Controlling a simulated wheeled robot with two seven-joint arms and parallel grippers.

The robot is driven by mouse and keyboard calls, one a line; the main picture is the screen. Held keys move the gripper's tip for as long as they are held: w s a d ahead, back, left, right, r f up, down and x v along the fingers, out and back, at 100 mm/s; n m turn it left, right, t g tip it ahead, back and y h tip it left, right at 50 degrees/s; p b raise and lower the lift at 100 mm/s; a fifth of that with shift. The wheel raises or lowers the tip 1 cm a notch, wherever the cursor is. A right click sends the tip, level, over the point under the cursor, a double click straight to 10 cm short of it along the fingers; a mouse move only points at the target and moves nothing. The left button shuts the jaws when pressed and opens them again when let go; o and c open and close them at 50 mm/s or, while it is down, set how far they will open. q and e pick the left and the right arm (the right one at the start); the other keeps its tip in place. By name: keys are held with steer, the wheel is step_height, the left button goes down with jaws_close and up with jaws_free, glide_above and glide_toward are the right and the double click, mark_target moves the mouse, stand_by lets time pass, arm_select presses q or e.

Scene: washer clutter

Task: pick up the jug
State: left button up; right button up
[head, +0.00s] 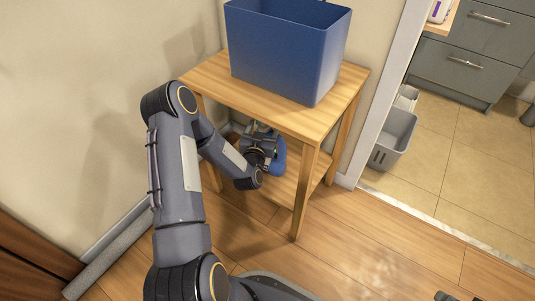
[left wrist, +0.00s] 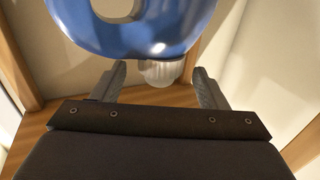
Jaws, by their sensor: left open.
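The jug is blue and glossy with a handle hole; in the left wrist view the blue jug (left wrist: 140,36) fills the top, just beyond the fingers. A whitish translucent cap-like part (left wrist: 161,72) shows below it, between the fingertips. In the head view the jug (head: 278,157) is on the lower shelf of a wooden stand, partly hidden by my left wrist. My left gripper (left wrist: 160,85) is open, its two fingers apart on either side of the whitish part; I cannot tell if they touch it. In the head view the left gripper is mostly hidden under the tabletop.
The wooden stand (head: 215,77) has a top and legs close around my left forearm. A blue bin (head: 285,50) stands on top. A front leg (head: 304,195) is just right of my arm. Grey bins (head: 391,138) stand beyond the doorway. The floor in front is clear.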

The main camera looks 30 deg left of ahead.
arm_select(q)
steer(key=shift+x, duration=1.1)
jaws_close()
steer(key=shift+r, duration=0.25)
